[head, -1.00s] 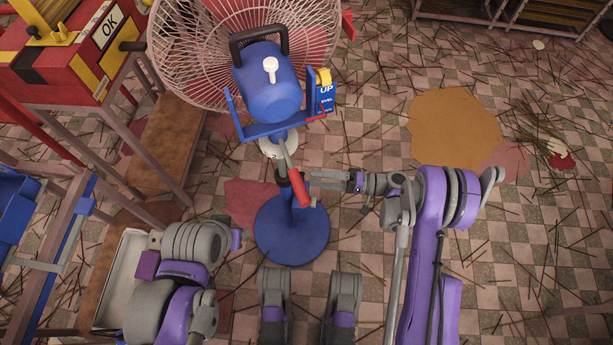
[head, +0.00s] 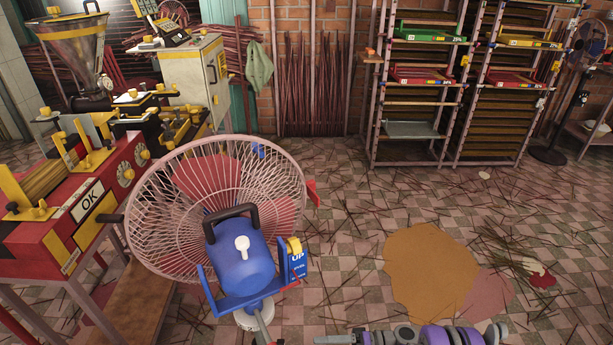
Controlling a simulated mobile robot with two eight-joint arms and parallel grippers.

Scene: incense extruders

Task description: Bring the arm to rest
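My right arm shows only as a strip along the bottom edge of the head view, lying roughly level and pointing left. Its gripper (head: 334,340) is cut off by the bottom edge, so its opening cannot be made out. It is to the right of the fan's stand and appears apart from it. The blue fan (head: 243,262) with its pale wire cage stands left of centre, its motor housing facing me. The lower part of its stand is out of view. My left arm and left gripper are not in view.
A red machine marked OK (head: 62,225) stands at the left, beside the fan. A shelf rack (head: 412,152) with trays stands at the back right. Sticks litter the checkered floor, with a tan patch (head: 425,270) at right. A second fan (head: 588,45) is at far right.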

